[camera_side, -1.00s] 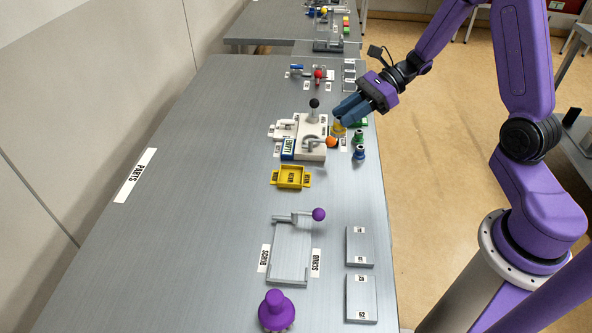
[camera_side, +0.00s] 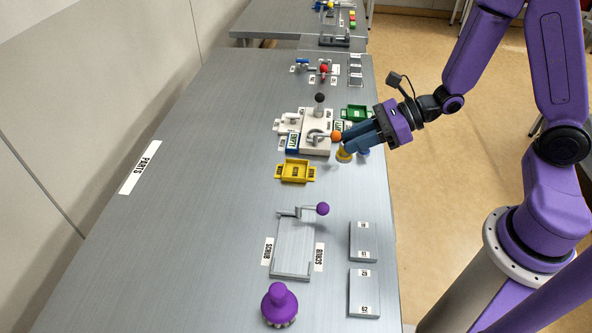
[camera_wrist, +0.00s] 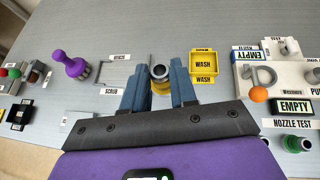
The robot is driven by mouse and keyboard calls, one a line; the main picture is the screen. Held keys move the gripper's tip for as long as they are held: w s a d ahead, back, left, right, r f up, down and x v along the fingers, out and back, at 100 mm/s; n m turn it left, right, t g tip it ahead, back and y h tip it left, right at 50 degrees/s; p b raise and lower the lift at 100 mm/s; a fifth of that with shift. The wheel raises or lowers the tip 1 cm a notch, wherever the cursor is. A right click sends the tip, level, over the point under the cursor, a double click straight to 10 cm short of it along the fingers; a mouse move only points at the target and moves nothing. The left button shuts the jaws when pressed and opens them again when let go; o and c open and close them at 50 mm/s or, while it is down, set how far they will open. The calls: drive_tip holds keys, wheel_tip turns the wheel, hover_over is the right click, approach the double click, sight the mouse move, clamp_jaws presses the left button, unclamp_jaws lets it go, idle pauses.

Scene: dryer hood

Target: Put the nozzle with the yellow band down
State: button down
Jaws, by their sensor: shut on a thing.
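The nozzle with the yellow band (camera_side: 344,154) is between the blue fingers of my gripper (camera_side: 350,142) in the side view. In the wrist view its grey open end and yellow band (camera_wrist: 161,78) show between the fingertips (camera_wrist: 159,70). My gripper is shut on it. It hangs over the table near the right edge, beside the yellow wash tray (camera_side: 295,171); its exact height is hard to tell. The tray, labelled WASH, also shows empty just right of the fingers in the wrist view (camera_wrist: 204,76).
The white station with an orange ball lever (camera_side: 336,136) stands behind. A green-banded nozzle (camera_wrist: 293,143) stands by the NOZZLE TEST label. The grey scrub station (camera_side: 292,247) and purple brush (camera_side: 279,304) are nearer the camera.

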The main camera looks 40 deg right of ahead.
drive_tip(key=w+a+f, duration=0.1)
drive_tip(key=w+f, duration=0.2)
drive_tip(key=w, duration=0.1)
drive_tip(key=w+a+f, duration=0.1)
drive_tip(key=w+f, duration=0.2)
drive_tip(key=w, duration=0.2)
drive_tip(key=w+a+f, duration=0.1)
drive_tip(key=w+f, duration=0.3)
drive_tip(key=shift+w, duration=0.3)
drive_tip(key=shift+f, duration=1.5)
drive_tip(key=shift+f, duration=0.1)
drive_tip(key=c, duration=0.9)
unclamp_jaws()
